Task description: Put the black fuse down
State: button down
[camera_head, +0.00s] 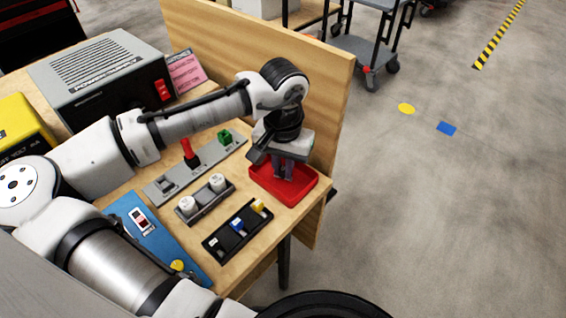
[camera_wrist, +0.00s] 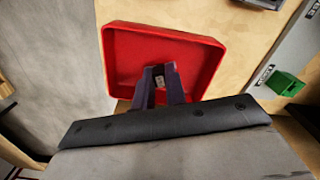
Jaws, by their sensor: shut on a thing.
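My gripper (camera_head: 284,170) points down over the red tray (camera_head: 256,186) at the right end of the workbench. In the wrist view, my gripper (camera_wrist: 160,84) is shut on the black fuse (camera_wrist: 159,76), a small dark piece with a pale mark between the fingertips. The red tray (camera_wrist: 120,62) lies behind the fingertips in that view, and its floor looks empty around them. The head view hides the fuse behind the fingers. I cannot tell whether the fuse touches the tray floor.
A black rack (camera_head: 222,239) with white, blue and yellow pieces lies in front of the tray. A holder with white caps (camera_head: 217,182) and a grey panel with a red lever (camera_head: 190,150) and green block (camera_head: 225,136) stand left. A wooden board (camera_head: 330,130) rises behind the tray.

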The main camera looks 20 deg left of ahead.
aim_at(283, 168)
jog(key=c, duration=1.4)
grip_release()
jog(key=shift+c, duration=0.2)
notch_tip(283, 168, up, 13)
jog(key=shift+p, duration=0.35)
